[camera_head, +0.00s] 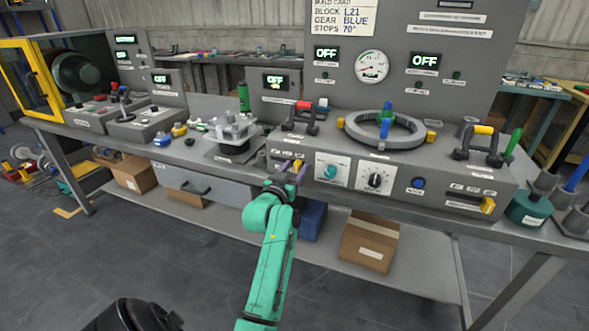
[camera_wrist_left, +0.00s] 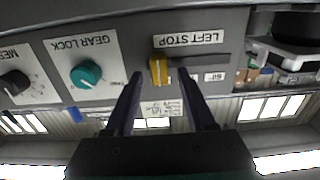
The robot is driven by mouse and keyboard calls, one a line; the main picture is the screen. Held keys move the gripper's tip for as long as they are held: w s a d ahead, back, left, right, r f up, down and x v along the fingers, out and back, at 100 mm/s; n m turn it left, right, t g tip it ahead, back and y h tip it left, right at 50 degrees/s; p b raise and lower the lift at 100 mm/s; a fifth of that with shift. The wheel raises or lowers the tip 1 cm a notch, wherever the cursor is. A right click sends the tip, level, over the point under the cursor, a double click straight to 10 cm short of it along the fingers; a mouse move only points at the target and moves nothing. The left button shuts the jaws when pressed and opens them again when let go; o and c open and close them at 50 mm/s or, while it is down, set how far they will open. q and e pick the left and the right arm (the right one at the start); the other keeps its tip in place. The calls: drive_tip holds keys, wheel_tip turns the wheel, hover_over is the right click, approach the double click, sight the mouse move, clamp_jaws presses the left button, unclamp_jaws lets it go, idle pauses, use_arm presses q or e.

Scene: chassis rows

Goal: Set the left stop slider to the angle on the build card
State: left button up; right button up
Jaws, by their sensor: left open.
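The build card (camera_head: 345,18) on the back panel reads BLOCK L21, GEAR BLUE, STOPS 70°. The left stop slider (camera_wrist_left: 158,71) is a yellow tab under the LEFT STOP label in the left wrist view, at the left end of its dark slot (camera_wrist_left: 205,59). My right gripper is out of view.
The green gear lock knob (camera_head: 332,172) and a black dial (camera_head: 375,180) sit right of the gripper. A second yellow slider (camera_head: 488,205) is at the console's right. A grey ring (camera_head: 385,130) and red-handled part (camera_head: 303,112) stand on top. Floor in front is mostly clear.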

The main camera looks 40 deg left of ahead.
use_arm(q)
clamp_jaws()
idle(1.4)
